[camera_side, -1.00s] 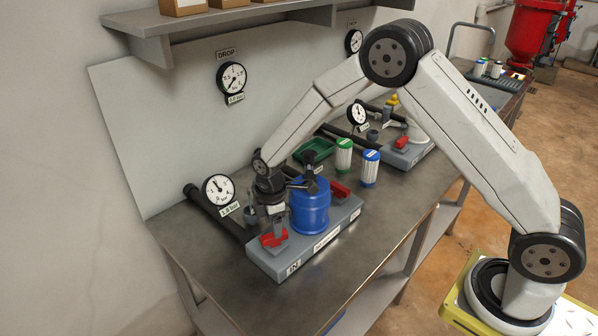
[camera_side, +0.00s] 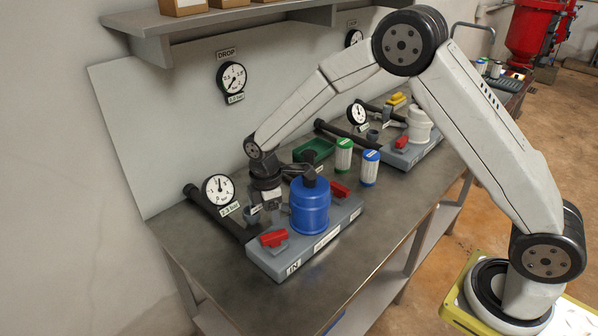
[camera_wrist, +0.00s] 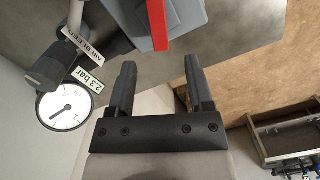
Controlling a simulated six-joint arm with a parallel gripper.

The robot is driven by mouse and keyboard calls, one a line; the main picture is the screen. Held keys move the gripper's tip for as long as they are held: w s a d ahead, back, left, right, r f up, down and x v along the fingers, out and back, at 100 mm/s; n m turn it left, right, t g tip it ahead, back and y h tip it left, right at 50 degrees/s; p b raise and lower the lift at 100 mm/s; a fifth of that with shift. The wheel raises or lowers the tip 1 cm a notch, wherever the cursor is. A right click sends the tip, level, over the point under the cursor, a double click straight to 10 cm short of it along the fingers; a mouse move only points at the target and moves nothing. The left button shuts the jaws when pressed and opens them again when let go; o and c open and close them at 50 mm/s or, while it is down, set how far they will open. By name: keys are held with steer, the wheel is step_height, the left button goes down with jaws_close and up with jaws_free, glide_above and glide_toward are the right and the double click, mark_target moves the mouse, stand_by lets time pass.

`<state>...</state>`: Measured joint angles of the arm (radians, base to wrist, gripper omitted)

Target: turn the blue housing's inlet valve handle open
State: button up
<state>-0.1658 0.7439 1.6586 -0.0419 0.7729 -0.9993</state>
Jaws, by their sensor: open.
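The blue housing (camera_side: 310,207) stands upright on a grey base (camera_side: 325,238). The inlet valve's red handle (camera_side: 273,238) is at the base's front left, near the "IN" label. In the wrist view the handle (camera_wrist: 158,24) shows as a red bar at the top, beyond the fingertips. My gripper (camera_side: 269,203) is above and behind the inlet valve, left of the housing. In the wrist view my gripper (camera_wrist: 159,65) is open, with nothing between its fingers. The handle's exact angle to the pipe is hard to tell.
The inlet gauge (camera_side: 218,189) reads 2.3 bar on its tag. A second red handle (camera_side: 340,190) is behind the housing. Green and blue-capped cartridges (camera_side: 370,168), a green tray (camera_side: 314,150) and a white housing (camera_side: 419,126) stand further back. The bench front is clear.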

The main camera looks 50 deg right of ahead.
mark_target(274, 235)
steer(key=shift+w+a+f+g+h, duration=0.15)
steer(key=shift+a+f+g+h, duration=0.1)
steer(key=shift+a+h, duration=0.25)
steer(key=shift+w+a+f+g+h, duration=0.15)
steer(key=shift+a+g+h, duration=0.1)
steer(key=shift+a+h, duration=0.25)
steer(key=shift+w+a+r+h, duration=0.1)
steer(key=shift+w+a+h, duration=0.25)
steer(key=shift+h, duration=0.55)
steer(key=shift+s, duration=0.1)
steer(key=shift+x, duration=3.9)
steer(key=shift+s, duration=0.1)
jaws_close()
